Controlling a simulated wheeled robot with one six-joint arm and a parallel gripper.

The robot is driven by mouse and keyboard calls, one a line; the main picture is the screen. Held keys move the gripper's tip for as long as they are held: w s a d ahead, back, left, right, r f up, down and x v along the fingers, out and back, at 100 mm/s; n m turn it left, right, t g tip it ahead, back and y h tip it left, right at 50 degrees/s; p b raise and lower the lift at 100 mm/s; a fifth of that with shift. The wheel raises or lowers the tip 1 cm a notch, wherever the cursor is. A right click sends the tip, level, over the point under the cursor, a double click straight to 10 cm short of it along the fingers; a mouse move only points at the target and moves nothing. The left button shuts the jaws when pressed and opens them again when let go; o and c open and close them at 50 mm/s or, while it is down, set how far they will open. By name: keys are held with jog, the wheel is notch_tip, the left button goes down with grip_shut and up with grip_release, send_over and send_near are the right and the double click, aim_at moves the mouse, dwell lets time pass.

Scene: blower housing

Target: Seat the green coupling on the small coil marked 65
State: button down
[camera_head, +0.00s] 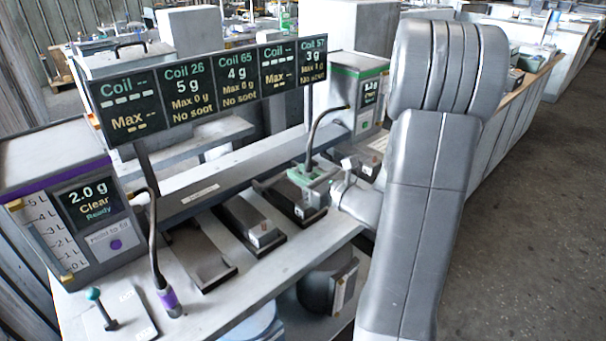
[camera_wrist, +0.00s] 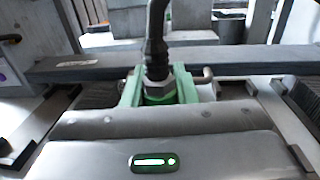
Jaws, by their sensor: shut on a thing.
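The green coupling (camera_wrist: 158,98) is at the end of a dark hose and sits between the fingers of my gripper (camera_wrist: 159,88) in the wrist view. My gripper is shut on it. In the head view, my gripper (camera_head: 310,178) is over the bench's right part, with the hose rising from it. Just below it is a small block with a pale tag (camera_head: 311,201) on a dark slot. I cannot tell whether the coupling touches anything below. The tags on the coils are too small to read, so I cannot tell which is coil 65.
A display panel (camera_head: 217,82) above the bench reads "Coil 65, 4 g, Max 0 g, No soot". A purple-banded unit (camera_head: 62,205) with a purple-ended hose (camera_head: 168,300) stands left. A green-banded unit (camera_head: 358,88) stands behind my gripper. A dark rail (camera_head: 215,190) crosses the bench.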

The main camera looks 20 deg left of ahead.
jog(key=shift+f+b, duration=0.7)
jog(key=shift+f, duration=0.2)
jog(key=c, duration=1.1)
grip_release()
jog(key=b+v, duration=0.1)
jog(key=v, duration=1.2)
jog(key=shift+s+d, duration=0.1)
jog(key=shift+d, duration=0.25)
jog(key=p+x, duration=0.1)
jog(key=x, duration=1.3)
jog(key=shift+d, duration=0.1)
jog(key=shift+d, duration=0.1)
